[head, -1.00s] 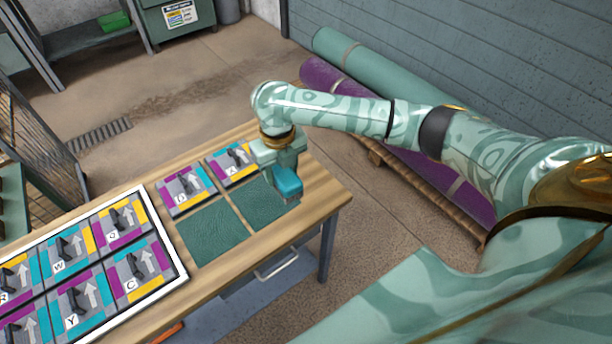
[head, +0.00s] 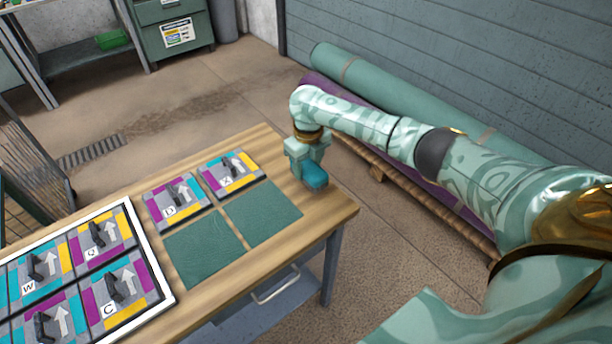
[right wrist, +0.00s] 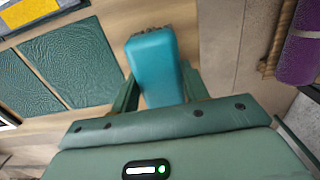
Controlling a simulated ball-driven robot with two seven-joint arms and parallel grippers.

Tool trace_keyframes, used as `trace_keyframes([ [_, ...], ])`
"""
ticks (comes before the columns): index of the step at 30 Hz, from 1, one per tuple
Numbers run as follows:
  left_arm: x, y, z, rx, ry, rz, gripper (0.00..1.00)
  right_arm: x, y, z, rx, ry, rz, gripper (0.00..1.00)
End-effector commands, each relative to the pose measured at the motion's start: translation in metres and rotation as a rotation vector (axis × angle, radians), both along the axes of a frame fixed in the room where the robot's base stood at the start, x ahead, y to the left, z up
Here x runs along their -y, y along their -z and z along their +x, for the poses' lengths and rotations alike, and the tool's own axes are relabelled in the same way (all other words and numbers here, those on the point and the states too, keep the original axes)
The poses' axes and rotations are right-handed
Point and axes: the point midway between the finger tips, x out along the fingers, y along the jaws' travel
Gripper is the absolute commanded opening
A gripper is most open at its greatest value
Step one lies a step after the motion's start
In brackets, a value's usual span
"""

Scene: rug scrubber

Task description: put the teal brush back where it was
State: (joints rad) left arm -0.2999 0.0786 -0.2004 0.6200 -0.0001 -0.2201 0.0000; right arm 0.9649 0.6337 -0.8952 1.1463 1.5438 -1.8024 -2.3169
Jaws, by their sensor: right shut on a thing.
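The teal brush (head: 315,176) is in my right gripper (head: 309,166), at the right end of the wooden table (head: 338,208). It is to the right of the two dark green pads, over bare wood. I cannot tell whether it touches the tabletop. In the right wrist view, the brush (right wrist: 153,58) sits between the two green fingers of my right gripper (right wrist: 158,88), which are shut on it. Some bristles show at its far end. My left gripper is not in view.
Two patterned tiles (head: 178,200) with black handles lie behind the green pads (head: 263,213). A white-framed board (head: 162,287) holds several more lettered tiles at the left. Rolled rugs (head: 400,95) lie on a pallet beyond the table's right side.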

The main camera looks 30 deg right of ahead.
Motion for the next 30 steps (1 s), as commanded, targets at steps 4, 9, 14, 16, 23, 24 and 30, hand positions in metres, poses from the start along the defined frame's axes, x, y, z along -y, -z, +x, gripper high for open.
trace_keyframes([
  [4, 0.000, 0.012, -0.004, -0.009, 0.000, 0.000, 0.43, -0.001, 0.028, -0.001, -0.005, -0.003, 0.000, 0.18],
  [9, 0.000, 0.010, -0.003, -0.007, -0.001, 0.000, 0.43, -0.001, 0.026, -0.001, -0.002, -0.003, 0.000, 0.18],
  [14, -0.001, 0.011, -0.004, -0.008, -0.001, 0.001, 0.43, -0.001, 0.029, -0.001, -0.002, -0.003, 0.000, 0.18],
  [16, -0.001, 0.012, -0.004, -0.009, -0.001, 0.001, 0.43, -0.002, 0.031, -0.001, -0.003, -0.002, 0.000, 0.48],
  [23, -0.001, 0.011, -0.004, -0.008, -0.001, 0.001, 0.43, -0.002, 0.030, -0.001, -0.002, -0.003, 0.000, 0.67],
  [24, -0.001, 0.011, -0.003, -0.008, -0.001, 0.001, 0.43, -0.002, 0.030, -0.001, -0.002, -0.003, 0.000, 0.67],
  [30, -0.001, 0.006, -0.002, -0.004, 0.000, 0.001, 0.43, -0.001, 0.017, -0.001, 0.000, -0.003, 0.000, 0.67],
])
